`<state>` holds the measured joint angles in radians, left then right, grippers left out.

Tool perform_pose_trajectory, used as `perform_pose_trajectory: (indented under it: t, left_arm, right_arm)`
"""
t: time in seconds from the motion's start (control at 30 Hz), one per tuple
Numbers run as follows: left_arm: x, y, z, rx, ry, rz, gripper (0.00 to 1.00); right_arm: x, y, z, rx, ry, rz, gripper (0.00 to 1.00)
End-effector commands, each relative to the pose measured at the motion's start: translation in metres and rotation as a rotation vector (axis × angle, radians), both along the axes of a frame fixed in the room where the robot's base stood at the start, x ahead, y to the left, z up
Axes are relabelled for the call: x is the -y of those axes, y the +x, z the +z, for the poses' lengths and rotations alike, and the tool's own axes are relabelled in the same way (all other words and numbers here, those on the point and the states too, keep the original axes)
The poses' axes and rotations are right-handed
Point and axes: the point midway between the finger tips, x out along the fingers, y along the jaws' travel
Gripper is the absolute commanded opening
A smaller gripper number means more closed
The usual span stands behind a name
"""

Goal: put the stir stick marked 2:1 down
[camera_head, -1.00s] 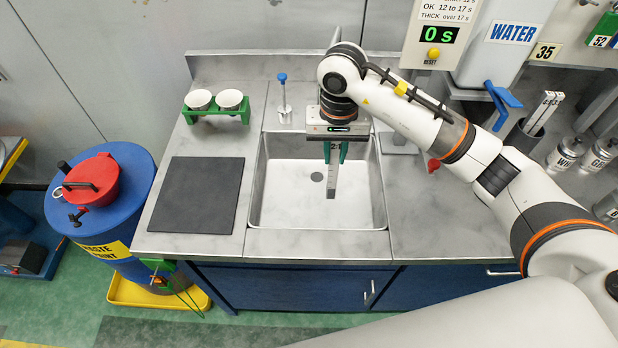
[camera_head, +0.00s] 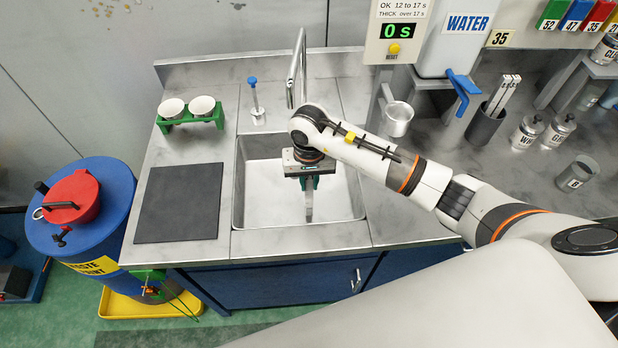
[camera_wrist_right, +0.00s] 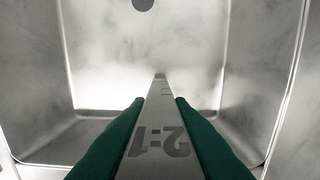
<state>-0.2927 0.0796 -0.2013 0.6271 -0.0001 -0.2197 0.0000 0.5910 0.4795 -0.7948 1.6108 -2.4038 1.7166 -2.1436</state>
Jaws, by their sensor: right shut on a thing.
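The grey stir stick marked 2:1 (camera_wrist_right: 159,140) is held between the green fingers of my right gripper (camera_wrist_right: 160,125). In the wrist view its mark reads upside down, and its tip points away over the sink basin. In the head view the stick (camera_head: 309,205) hangs down from my right gripper (camera_head: 309,184) over the metal sink (camera_head: 262,205). Whether its tip touches the sink floor I cannot tell. My left gripper is not in view.
A dark mat (camera_head: 178,203) lies left of the sink, with a green rack (camera_head: 190,121) of two white cups behind it. A dark holder (camera_head: 484,127) with several sticks, a metal cup (camera_head: 398,118) and jars stand right. A faucet (camera_head: 298,65) rises behind the sink.

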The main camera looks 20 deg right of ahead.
Motion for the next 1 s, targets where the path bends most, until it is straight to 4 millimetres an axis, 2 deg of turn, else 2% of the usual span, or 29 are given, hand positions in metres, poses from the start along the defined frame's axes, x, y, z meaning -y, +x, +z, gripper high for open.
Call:
perform_pose_trajectory:
  t: [0.23,0.27,0.37,0.4,0.77,0.87,1.0]
  left_arm:
    - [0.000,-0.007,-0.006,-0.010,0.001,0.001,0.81]
    - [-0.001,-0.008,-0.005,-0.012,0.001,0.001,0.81]
    - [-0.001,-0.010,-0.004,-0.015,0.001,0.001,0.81]
    - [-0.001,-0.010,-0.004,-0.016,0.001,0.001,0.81]
    - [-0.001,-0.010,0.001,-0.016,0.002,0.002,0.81]
    - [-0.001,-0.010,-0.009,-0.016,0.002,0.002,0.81]
    - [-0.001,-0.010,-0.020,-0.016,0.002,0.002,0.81]
  right_arm:
    - [0.000,0.000,-0.004,0.002,-0.002,0.000,0.00]
    - [0.000,0.000,-0.003,0.001,0.000,0.000,0.23]
    - [0.000,0.000,-0.002,0.001,0.000,0.000,0.39]
    - [0.000,0.000,-0.002,0.001,0.000,0.000,0.41]
    - [0.000,0.000,0.003,0.000,0.001,0.000,0.41]
    - [0.000,0.002,0.015,0.005,0.000,0.001,0.41]
    - [0.001,0.002,0.044,0.009,-0.002,0.001,0.41]
